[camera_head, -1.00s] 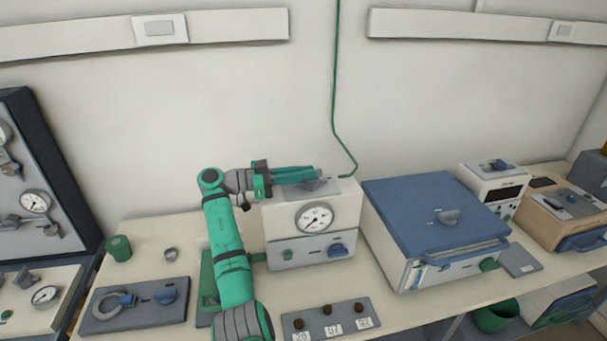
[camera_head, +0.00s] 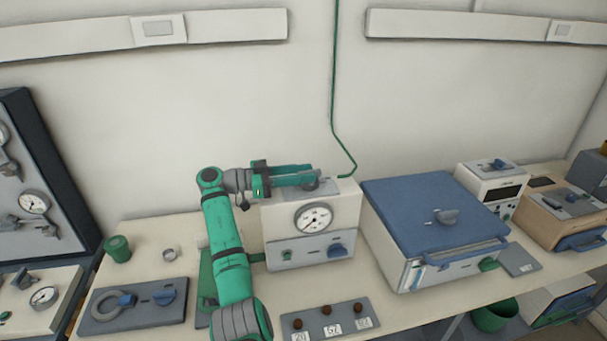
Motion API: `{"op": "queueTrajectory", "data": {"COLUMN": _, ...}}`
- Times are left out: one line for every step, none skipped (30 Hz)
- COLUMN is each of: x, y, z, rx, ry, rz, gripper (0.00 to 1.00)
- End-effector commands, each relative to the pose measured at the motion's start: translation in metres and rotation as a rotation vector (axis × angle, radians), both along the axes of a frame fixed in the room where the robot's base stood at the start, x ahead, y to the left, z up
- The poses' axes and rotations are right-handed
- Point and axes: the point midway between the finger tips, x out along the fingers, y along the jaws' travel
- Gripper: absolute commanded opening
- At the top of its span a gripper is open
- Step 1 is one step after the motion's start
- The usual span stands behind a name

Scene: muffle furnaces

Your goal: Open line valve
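A cream-and-grey unit (camera_head: 338,203) with a round white dial (camera_head: 314,217) stands on the bench in the middle. A small grey valve fitting (camera_head: 326,185) with a bit of blue sits on its top, where a thin green line (camera_head: 334,100) comes down from the wall. My gripper (camera_head: 312,176) reaches in from the left, its two green fingers pointing right, with tips at the fitting. The fingers partly hide the fitting's handle. I cannot tell whether they are closed on it or only beside it.
A blue-lidded furnace (camera_head: 430,213) stands close to the right of the unit. A panel with three dark knobs (camera_head: 328,322) lies in front. A grey plate with a ring and blue knob (camera_head: 135,305) and a green cup (camera_head: 118,248) are at left.

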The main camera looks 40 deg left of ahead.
Motion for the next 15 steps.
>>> {"op": "queueTrajectory", "data": {"x": -0.003, "y": 0.003, "z": 0.000, "rx": -0.001, "ry": -0.001, "rz": 0.002, "gripper": 0.30}}
{"op": "queueTrajectory", "data": {"x": -0.004, "y": 0.005, "z": 0.000, "rx": -0.001, "ry": -0.001, "rz": 0.002, "gripper": 0.30}}
{"op": "queueTrajectory", "data": {"x": -0.008, "y": 0.008, "z": 0.000, "rx": -0.001, "ry": -0.001, "rz": 0.003, "gripper": 0.30}}
{"op": "queueTrajectory", "data": {"x": -0.011, "y": 0.010, "z": 0.000, "rx": 0.000, "ry": 0.000, "rz": 0.002, "gripper": 0.30}}
{"op": "queueTrajectory", "data": {"x": -0.014, "y": 0.013, "z": 0.000, "rx": 0.000, "ry": 0.000, "rz": 0.002, "gripper": 0.30}}
{"op": "queueTrajectory", "data": {"x": -0.019, "y": 0.018, "z": 0.001, "rx": -0.001, "ry": -0.001, "rz": 0.003, "gripper": 0.30}}
{"op": "queueTrajectory", "data": {"x": -0.023, "y": 0.022, "z": 0.001, "rx": -0.001, "ry": -0.001, "rz": 0.003, "gripper": 0.30}}
{"op": "queueTrajectory", "data": {"x": -0.028, "y": 0.026, "z": 0.001, "rx": -0.001, "ry": 0.000, "rz": 0.004, "gripper": 0.30}}
{"op": "queueTrajectory", "data": {"x": -0.034, "y": 0.031, "z": 0.000, "rx": -0.001, "ry": 0.000, "rz": 0.003, "gripper": 0.30}}
{"op": "queueTrajectory", "data": {"x": -0.038, "y": 0.035, "z": 0.000, "rx": -0.002, "ry": 0.001, "rz": 0.003, "gripper": 0.30}}
{"op": "queueTrajectory", "data": {"x": -0.042, "y": 0.038, "z": 0.000, "rx": -0.002, "ry": 0.001, "rz": 0.003, "gripper": 0.30}}
{"op": "queueTrajectory", "data": {"x": -0.048, "y": 0.043, "z": 0.001, "rx": -0.001, "ry": 0.001, "rz": 0.002, "gripper": 0.30}}
{"op": "queueTrajectory", "data": {"x": -0.052, "y": 0.047, "z": 0.001, "rx": -0.001, "ry": -0.001, "rz": 0.002, "gripper": 0.30}}
{"op": "queueTrajectory", "data": {"x": -0.055, "y": 0.050, "z": 0.001, "rx": -0.001, "ry": -0.001, "rz": 0.002, "gripper": 0.30}}
{"op": "queueTrajectory", "data": {"x": -0.060, "y": 0.054, "z": 0.000, "rx": -0.001, "ry": -0.001, "rz": 0.001, "gripper": 0.30}}
